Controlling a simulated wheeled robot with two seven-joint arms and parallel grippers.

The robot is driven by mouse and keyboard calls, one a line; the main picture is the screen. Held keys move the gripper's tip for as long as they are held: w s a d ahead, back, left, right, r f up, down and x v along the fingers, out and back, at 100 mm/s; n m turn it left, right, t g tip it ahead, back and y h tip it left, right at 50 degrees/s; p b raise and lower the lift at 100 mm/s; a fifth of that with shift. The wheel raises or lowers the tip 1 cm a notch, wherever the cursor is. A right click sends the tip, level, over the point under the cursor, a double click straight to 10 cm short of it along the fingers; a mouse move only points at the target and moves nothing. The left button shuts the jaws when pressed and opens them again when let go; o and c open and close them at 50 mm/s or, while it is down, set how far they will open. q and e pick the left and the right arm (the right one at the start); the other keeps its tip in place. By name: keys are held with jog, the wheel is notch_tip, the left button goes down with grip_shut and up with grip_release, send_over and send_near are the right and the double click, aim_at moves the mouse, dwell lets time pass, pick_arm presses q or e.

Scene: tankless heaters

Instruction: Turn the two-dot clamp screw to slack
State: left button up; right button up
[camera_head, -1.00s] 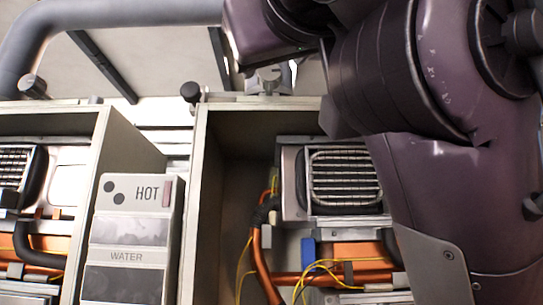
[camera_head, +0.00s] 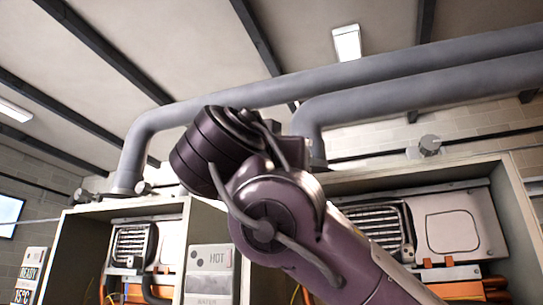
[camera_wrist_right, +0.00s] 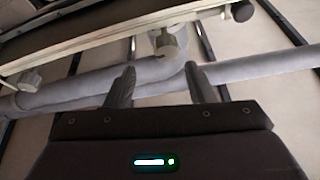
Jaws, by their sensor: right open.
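Metal clamp screws sit along the tops of the heater cabinets. In the head view one (camera_head: 430,145) is above the right cabinet, and another (camera_head: 143,188) is by the pipe above the left one. I cannot make out two-dot marks on any screw. My right gripper (camera_wrist_right: 160,78) is open and empty in the wrist view. A clamp screw (camera_wrist_right: 166,43) shows beyond the gap between its fingertips, apart from them. A second screw (camera_wrist_right: 29,80) is at the left. My right arm hides part of the cabinet tops in the head view. My left gripper is not in view.
Grey pipes (camera_head: 400,95) run above the cabinets. The left cabinet (camera_head: 72,245) and right cabinet (camera_head: 515,215) are open, with coils and orange parts inside. A HOT panel (camera_head: 208,275) stands between them. A black knob (camera_wrist_right: 242,11) is near the cabinet edge in the wrist view.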

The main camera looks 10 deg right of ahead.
jog(key=p+x, duration=0.1)
jog(key=x, duration=0.1)
jog(key=p+x, duration=0.2)
jog(key=x, duration=0.1)
jog(key=p+x, duration=0.1)
jog(key=x, duration=0.1)
jog(key=shift+w+a+f+p, duration=0.1)
jog(key=shift+w+p, duration=0.1)
jog(key=shift+w, duration=0.15)
jog(key=shift+w+a+p, duration=0.1)
jog(key=shift+w+p, duration=0.05)
jog(key=shift+w, duration=0.25)
jog(key=shift+w+d, duration=0.1)
jog(key=shift+d, duration=0.1)
jog(key=shift+w, duration=0.15)
jog(key=shift+c, duration=1.2)
jog(key=c, duration=0.7)
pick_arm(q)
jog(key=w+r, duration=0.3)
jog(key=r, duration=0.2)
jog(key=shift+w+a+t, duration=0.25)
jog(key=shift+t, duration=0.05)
